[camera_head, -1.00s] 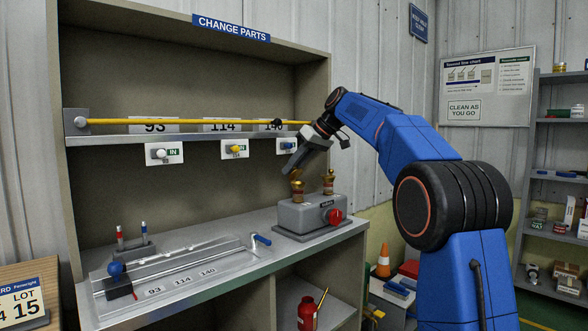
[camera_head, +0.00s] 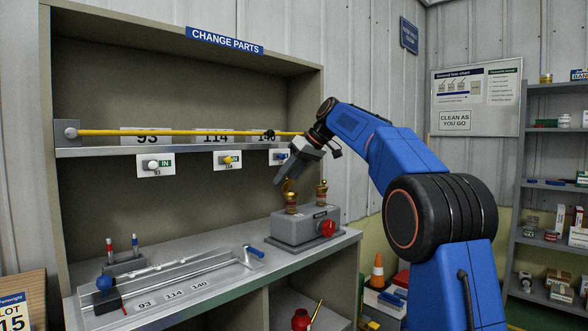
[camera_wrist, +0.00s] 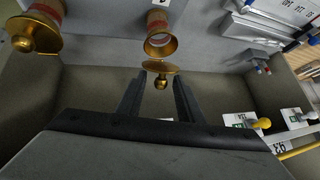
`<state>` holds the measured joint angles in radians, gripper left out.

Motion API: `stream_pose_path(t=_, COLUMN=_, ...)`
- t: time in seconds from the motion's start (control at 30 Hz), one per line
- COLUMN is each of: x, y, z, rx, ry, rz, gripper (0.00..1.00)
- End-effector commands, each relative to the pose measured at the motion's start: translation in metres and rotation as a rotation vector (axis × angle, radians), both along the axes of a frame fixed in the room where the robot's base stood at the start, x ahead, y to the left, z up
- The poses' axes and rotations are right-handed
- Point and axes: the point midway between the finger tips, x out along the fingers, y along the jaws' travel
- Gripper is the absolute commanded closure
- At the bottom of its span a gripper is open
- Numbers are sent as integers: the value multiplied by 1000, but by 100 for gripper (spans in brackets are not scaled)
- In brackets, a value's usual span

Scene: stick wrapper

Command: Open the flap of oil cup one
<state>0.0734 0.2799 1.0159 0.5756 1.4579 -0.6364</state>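Two brass oil cups stand on the grey gearbox (camera_head: 300,232). The left cup (camera_head: 291,203) has its flap (camera_head: 288,184) tilted up on the side near my gripper. In the wrist view this cup (camera_wrist: 160,42) shows an open round mouth, with the knobbed flap (camera_wrist: 160,68) swung away from it. The right cup (camera_head: 321,195) has its lid down; it also shows in the wrist view (camera_wrist: 45,22). I cannot read which cup is one. My gripper (camera_wrist: 158,88) is open and empty. Its fingers are spread to either side of the raised flap's knob; contact cannot be told.
A red knob (camera_head: 327,228) is on the gearbox front. A yellow rod (camera_head: 200,132) runs along the shelf above, with white tags below it. A clear tray (camera_head: 175,285) lies on the bench at left. Bare bench shows around the gearbox.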

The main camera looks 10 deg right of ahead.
Motion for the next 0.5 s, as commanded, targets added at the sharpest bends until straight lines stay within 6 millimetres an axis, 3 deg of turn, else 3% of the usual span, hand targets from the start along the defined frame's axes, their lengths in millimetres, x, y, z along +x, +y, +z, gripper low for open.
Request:
stream_pose_path(t=0.17, x=-7, y=-11, z=16, rx=0, ry=-2, rz=-2, gripper=66)
stream_pose_path(t=0.5, x=-32, y=-46, z=67, rx=-1, ry=-3, rz=-1, gripper=66)
